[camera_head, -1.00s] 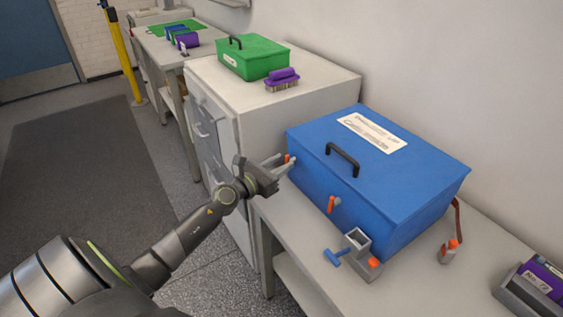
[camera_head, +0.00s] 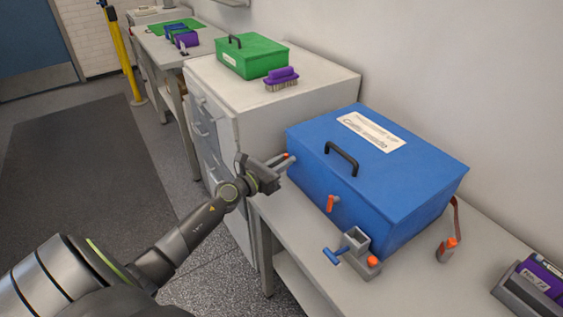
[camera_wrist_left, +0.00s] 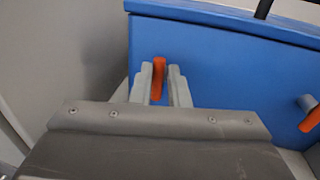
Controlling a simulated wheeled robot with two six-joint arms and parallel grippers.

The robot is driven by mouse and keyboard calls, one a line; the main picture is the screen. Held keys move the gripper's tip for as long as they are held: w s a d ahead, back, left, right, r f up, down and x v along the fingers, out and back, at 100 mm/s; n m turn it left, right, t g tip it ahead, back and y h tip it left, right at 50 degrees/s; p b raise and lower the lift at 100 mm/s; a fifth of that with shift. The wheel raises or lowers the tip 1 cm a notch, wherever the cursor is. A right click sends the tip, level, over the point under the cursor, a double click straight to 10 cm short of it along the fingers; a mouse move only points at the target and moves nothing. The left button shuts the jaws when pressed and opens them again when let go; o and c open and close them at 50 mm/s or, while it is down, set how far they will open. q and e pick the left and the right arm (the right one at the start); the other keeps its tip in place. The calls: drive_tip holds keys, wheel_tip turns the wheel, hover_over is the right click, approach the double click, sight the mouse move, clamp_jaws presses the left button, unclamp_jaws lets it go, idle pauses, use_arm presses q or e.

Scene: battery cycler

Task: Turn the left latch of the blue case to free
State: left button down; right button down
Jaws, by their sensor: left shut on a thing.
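The blue case (camera_head: 385,165) stands on the grey bench, lid down, with a black handle (camera_head: 341,158). My left gripper (camera_head: 287,159) is at the left end of its front face. In the left wrist view my left gripper (camera_wrist_left: 162,92) is shut on the orange left latch (camera_wrist_left: 159,76), which stands about upright between the fingers. The latch's lower part is partly hidden by the fingers. The other orange latch (camera_head: 333,203) is further right on the front and hangs tilted; it also shows in the left wrist view (camera_wrist_left: 309,119). My right gripper is not in view.
A grey block with a blue T-handle (camera_head: 354,247) stands before the case. An orange-topped item (camera_head: 449,249) is at its right. A rack (camera_head: 530,291) is lower right.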

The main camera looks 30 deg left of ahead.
use_arm(q)
drive_tip(key=n+p, duration=0.2)
drive_tip(key=n+g+p, duration=0.1)
drive_tip(key=n+p, duration=0.1)
drive_tip(key=p, duration=0.1)
drive_tip(key=a+n+p, duration=0.1)
drive_tip(key=n+p, duration=0.1)
drive_tip(key=shift+w+r+n, duration=0.15)
drive_tip(key=shift+r+n, duration=0.15)
drive_tip(key=shift+r, duration=0.05)
drive_tip(key=n+g+p, duration=0.1)
drive_tip(key=n+p, duration=0.1)
drive_tip(key=shift+f+h+p, duration=0.1)
drive_tip(key=shift+h+p, duration=0.25)
drive_tip(key=shift+h, duration=0.05)
drive_tip(key=n+p, duration=0.1)
drive_tip(key=n, duration=0.1)
drive_tip(key=n+h+p, duration=0.1)
drive_tip(key=n, duration=0.1)
drive_tip(key=shift+a+f+g+p, duration=0.25)
drive_tip(key=shift+f+g+p, duration=0.05)
drive_tip(key=n, duration=0.1)
drive_tip(key=n+p, duration=0.1)
drive_tip(key=shift+a+f+n+g+h, duration=0.1)
drive_tip(key=shift+f+n+g+h, duration=0.2)
drive_tip(key=shift+f+n, duration=0.1)
drive_tip(key=shift+f, duration=0.1)
